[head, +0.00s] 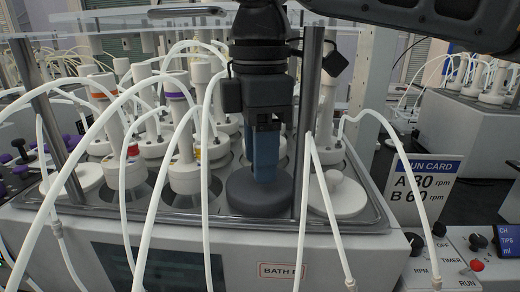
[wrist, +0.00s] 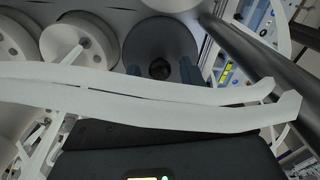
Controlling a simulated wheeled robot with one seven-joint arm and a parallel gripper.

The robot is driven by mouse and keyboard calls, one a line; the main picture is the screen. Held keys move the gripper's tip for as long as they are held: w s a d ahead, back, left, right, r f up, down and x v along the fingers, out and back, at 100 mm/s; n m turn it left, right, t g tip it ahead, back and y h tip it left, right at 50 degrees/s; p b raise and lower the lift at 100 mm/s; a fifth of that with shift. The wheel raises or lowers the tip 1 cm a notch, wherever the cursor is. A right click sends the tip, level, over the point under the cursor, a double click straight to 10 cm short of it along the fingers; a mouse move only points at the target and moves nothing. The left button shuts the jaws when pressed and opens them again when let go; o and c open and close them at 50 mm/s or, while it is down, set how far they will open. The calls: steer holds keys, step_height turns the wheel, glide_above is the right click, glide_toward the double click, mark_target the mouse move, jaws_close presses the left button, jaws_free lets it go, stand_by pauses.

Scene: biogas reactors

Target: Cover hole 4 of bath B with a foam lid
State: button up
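Bath B (head: 281,271) is the glass-walled bath in front of me, with its label on the front. A dark grey round foam lid (head: 258,197) lies flat in its front row, right of centre. It also shows in the wrist view with a dark knob (wrist: 160,69). My gripper (head: 265,178) points straight down over this lid. In the wrist view its blue-grey fingers stand on either side of the knob, with gaps visible, so it looks open. The head view hides the knob behind the fingers. I cannot tell hole numbers.
A white knobbed lid (head: 343,198) sits right of the grey one. White reactor vessels (head: 183,170) stand to the left. White tubes (head: 205,190) arc in front of the bath, and some cross the wrist view. A metal post (head: 308,125) stands close right of my gripper. A run card (head: 424,185) stands at right.

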steer(key=shift+o, duration=0.5)
steer(key=shift+r, duration=0.1)
step_height(320, 180, up, 8)
steer(key=shift+f, duration=0.2)
stand_by(0.4)
